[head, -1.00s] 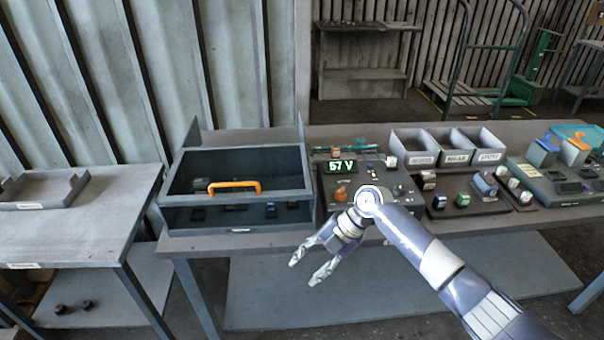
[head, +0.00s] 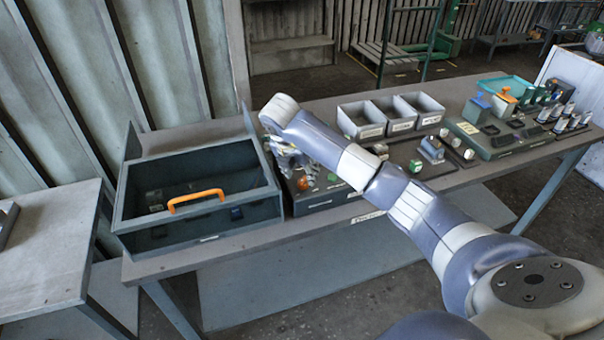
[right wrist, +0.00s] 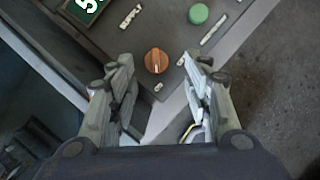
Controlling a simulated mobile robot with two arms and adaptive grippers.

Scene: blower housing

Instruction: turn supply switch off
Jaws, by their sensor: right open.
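The supply unit is a dark panel box (head: 325,200) on the table, partly hidden by my right arm in the head view. In the right wrist view its panel (right wrist: 150,35) carries an orange-brown rotary knob (right wrist: 157,61) with a pale pointer mark, a green round button (right wrist: 198,13) and a lit display (right wrist: 88,5), cut off at the edge. My right gripper (head: 290,163) is over the panel. In the wrist view its open fingers (right wrist: 158,70) stand either side of the knob, apart from it. My left gripper is out of view.
A dark open-topped case (head: 150,220) with an orange handle (head: 195,200) stands left of the panel. Grey bins (head: 390,115) stand behind my right arm, and small blocks and a component board (head: 505,140) lie to the right.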

